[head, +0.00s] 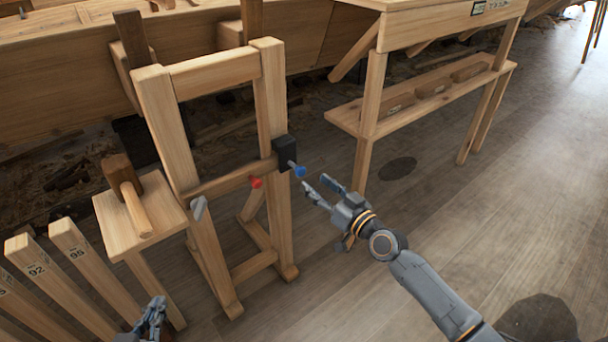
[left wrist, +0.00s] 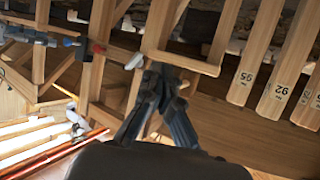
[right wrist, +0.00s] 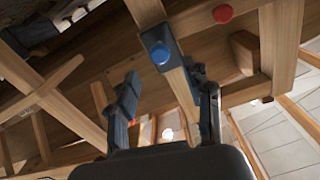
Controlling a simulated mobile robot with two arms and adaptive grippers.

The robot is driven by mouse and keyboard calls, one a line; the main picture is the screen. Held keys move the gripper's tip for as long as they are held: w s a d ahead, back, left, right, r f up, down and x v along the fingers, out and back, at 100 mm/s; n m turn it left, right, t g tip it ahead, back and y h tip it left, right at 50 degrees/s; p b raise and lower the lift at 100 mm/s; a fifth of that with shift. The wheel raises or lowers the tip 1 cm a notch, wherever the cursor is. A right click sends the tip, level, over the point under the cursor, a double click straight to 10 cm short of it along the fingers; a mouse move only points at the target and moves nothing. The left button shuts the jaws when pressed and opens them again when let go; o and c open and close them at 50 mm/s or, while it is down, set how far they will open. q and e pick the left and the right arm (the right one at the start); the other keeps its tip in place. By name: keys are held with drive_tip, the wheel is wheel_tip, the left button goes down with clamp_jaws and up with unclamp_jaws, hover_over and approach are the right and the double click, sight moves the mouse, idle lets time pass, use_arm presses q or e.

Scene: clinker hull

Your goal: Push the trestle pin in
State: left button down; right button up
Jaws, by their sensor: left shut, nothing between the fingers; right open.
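The wooden trestle (head: 213,75) stands left of centre in the head view. A pin with a blue end (head: 300,171) sticks out of a black block (head: 285,150) on its right post. The blue end also shows face-on in the right wrist view (right wrist: 160,57). A red knob (head: 256,183) sits on the crossbar, and a grey lever (head: 199,208) is on the left post. My right gripper (head: 321,188) is open and empty, just right of and below the blue end, apart from it. My left gripper (head: 157,312) is shut and empty, low at the left, away from the pin.
A mallet (head: 130,197) lies on a small wooden stand (head: 107,222) left of the trestle. Numbered boards (head: 90,262) lean at lower left. A workbench with a shelf (head: 430,103) stands at right, the hull (head: 60,80) behind. The floor at right is clear.

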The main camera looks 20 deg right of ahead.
sight(302, 173)
drive_tip(key=x, duration=0.4)
drive_tip(key=shift+w+a, duration=0.1)
drive_tip(key=shift+w, duration=0.25)
use_arm(q)
drive_tip(key=shift+w+d+r+t+h+b, duration=0.2)
drive_tip(key=shift+w+r+t, duration=0.2)
drive_tip(key=shift+r, duration=0.3)
drive_tip(key=shift+w+d+r+t+h+b, duration=0.1)
drive_tip(key=shift+w+d+r+t, duration=0.25)
drive_tip(key=shift+r, duration=0.3)
use_arm(e)
drive_tip(key=shift+w+a, duration=0.25)
drive_tip(key=shift+w, duration=0.4)
use_arm(q)
drive_tip(key=shift+s+a, duration=0.1)
drive_tip(key=shift+a, duration=0.05)
use_arm(e)
drive_tip(key=shift+c, duration=0.5)
clamp_jaws()
